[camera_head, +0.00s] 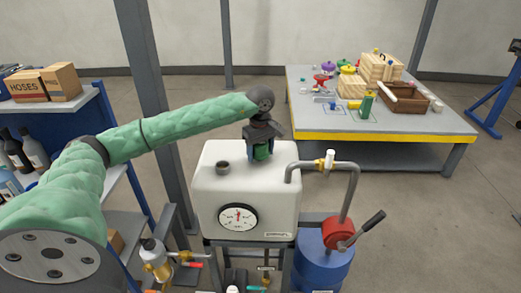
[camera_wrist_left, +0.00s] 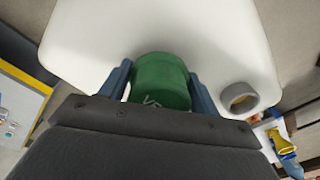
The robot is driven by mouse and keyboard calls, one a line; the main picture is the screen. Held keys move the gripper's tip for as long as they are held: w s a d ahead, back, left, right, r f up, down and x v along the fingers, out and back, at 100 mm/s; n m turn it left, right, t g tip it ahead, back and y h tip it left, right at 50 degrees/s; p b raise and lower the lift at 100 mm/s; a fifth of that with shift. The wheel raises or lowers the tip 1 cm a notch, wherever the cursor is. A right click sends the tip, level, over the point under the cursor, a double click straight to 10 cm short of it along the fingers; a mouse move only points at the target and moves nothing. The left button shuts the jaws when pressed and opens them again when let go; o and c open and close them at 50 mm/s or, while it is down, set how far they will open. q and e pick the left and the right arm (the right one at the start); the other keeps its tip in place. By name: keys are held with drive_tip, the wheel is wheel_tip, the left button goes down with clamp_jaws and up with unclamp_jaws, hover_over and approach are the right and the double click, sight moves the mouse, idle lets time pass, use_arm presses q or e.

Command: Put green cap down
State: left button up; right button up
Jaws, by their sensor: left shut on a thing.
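The green cap (camera_head: 262,152) is between the fingers of my left gripper (camera_head: 262,155), which is shut on it over the top of the white tank (camera_head: 215,185). In the left wrist view the green cap (camera_wrist_left: 160,82) shows between the two blue fingers, with white lettering on its side. The white tank (camera_wrist_left: 90,35) lies behind it. I cannot tell whether the cap touches the tank top. A grey open neck (camera_head: 223,167) stands on the tank to the left of the gripper. My right gripper is not in view.
A bent pipe with a white-handled valve (camera_head: 329,160) rises at the tank's right. A red pump (camera_head: 338,230) with a lever is below it. A workbench (camera_head: 440,125) with several parts and boxes stands at the back right. A blue shelf (camera_head: 60,110) is at left.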

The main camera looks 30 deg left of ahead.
use_arm(q)
drive_tip(key=shift+f, duration=0.1)
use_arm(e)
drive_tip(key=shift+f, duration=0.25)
use_arm(q)
drive_tip(key=shift+f, duration=0.1)
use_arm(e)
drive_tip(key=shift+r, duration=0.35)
use_arm(q)
drive_tip(key=o, duration=1.1)
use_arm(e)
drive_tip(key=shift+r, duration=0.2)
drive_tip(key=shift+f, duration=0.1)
